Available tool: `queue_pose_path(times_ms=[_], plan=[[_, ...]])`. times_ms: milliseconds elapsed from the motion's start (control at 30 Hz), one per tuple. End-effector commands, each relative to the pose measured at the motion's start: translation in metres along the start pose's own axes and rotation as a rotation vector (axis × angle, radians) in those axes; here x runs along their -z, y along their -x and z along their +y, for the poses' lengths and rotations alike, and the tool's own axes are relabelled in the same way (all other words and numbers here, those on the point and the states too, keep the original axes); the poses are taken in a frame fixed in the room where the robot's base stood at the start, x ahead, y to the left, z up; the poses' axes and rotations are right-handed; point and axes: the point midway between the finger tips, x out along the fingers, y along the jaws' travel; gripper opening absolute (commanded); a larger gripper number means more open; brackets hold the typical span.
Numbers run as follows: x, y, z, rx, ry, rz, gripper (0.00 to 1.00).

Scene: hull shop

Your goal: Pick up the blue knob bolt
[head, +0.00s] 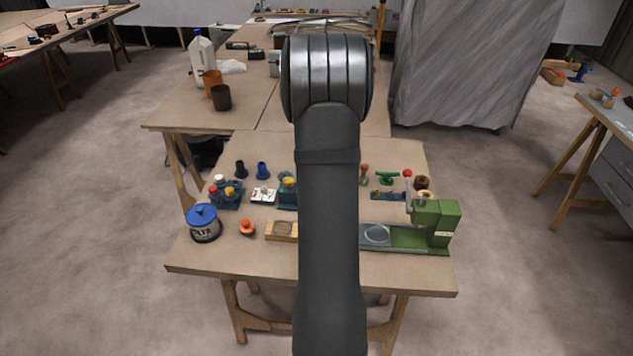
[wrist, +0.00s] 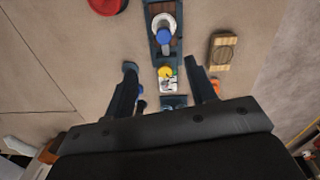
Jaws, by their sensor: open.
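In the wrist view, a blue round knob (wrist: 165,37), which looks like the blue knob bolt, sits on a pale round piece (wrist: 164,20) in a dark blue holder (wrist: 152,45). My gripper (wrist: 160,65) is open, with nothing held between its fingers. In the picture, the knob lies just beyond the fingertips, roughly midway between them; I cannot tell the height gap. In the head view my arm covers the middle of the table, and neither my gripper nor this knob can be made out.
In the wrist view, a yellow knob (wrist: 165,72) lies between the fingers' lines, and a wooden block (wrist: 222,52) lies right. In the head view, a blue-lidded jar (head: 204,224), an orange knob (head: 247,228) and a green machine (head: 436,224) stand on the table (head: 200,262). Its front strip is clear.

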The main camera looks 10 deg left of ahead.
Motion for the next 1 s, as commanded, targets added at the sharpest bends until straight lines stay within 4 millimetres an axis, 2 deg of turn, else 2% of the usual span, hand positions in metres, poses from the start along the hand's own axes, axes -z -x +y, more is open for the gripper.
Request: queue_pose_path(times_ms=[100, 300, 533, 800, 1000], plan=[[0.0, -0.028, -0.001, 0.004, 0.0, 0.001, 0.51], [0.001, -0.059, 0.0, 0.002, 0.0, 0.001, 0.51], [0.0, -0.074, -0.002, 0.0, -0.001, 0.002, 0.51], [-0.001, -0.112, -0.008, -0.001, -0.001, 0.002, 0.51], [-0.001, -0.119, -0.008, -0.003, 0.0, 0.002, 0.51]])
